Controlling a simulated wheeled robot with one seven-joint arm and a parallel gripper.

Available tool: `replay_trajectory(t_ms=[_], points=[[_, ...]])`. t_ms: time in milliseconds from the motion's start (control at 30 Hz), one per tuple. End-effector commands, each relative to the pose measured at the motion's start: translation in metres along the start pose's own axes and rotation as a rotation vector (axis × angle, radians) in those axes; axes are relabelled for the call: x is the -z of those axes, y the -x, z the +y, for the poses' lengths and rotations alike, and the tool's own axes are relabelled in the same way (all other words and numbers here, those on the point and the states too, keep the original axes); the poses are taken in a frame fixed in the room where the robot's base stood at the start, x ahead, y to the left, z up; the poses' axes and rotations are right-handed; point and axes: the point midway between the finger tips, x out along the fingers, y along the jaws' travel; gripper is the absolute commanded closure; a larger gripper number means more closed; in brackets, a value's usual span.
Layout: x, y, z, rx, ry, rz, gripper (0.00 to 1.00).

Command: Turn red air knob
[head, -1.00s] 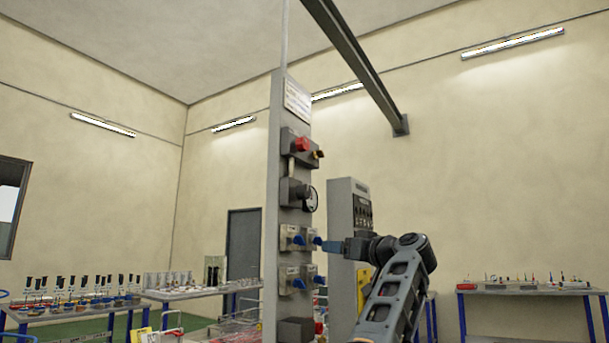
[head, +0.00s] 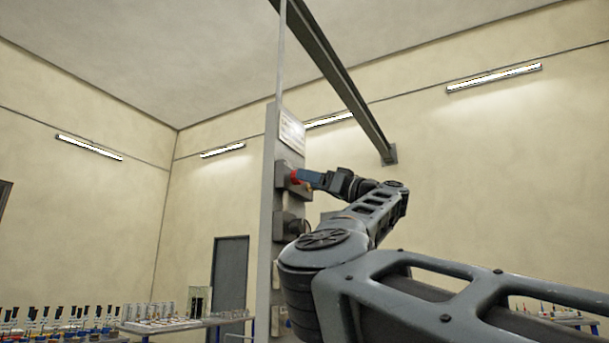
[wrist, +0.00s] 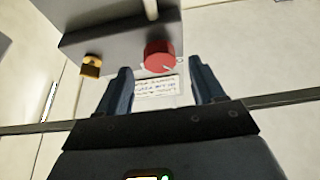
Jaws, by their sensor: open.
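The red air knob (wrist: 159,57) sticks out of a grey box (wrist: 110,36) on the tall grey panel. In the wrist view it lies just beyond my fingertips, roughly midway between them. My gripper (wrist: 160,80) is open, with a dark finger on each side and nothing held. In the head view the red knob (head: 295,176) shows at the tip of my blue-grey gripper (head: 303,178), partly covered by it. I cannot tell whether a finger touches the knob.
A small yellow-orange knob (wrist: 91,66) sits beside the red knob on the same box. A printed label (wrist: 156,88) is behind it. A round gauge unit (head: 290,226) is lower on the panel (head: 268,180). Tables with parts (head: 160,325) stand far left.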

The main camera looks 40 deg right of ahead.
Motion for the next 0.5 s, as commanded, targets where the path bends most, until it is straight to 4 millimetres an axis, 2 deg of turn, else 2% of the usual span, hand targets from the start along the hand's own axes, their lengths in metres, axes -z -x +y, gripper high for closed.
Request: replay_trajectory(t_ms=[33,200,500], points=[[0.003,-0.009,-0.001,0.004,-0.003,0.001,0.32],[0.001,-0.024,0.0,0.001,-0.002,0.0,0.32],[-0.001,-0.029,0.0,0.0,0.0,0.0,0.32]])
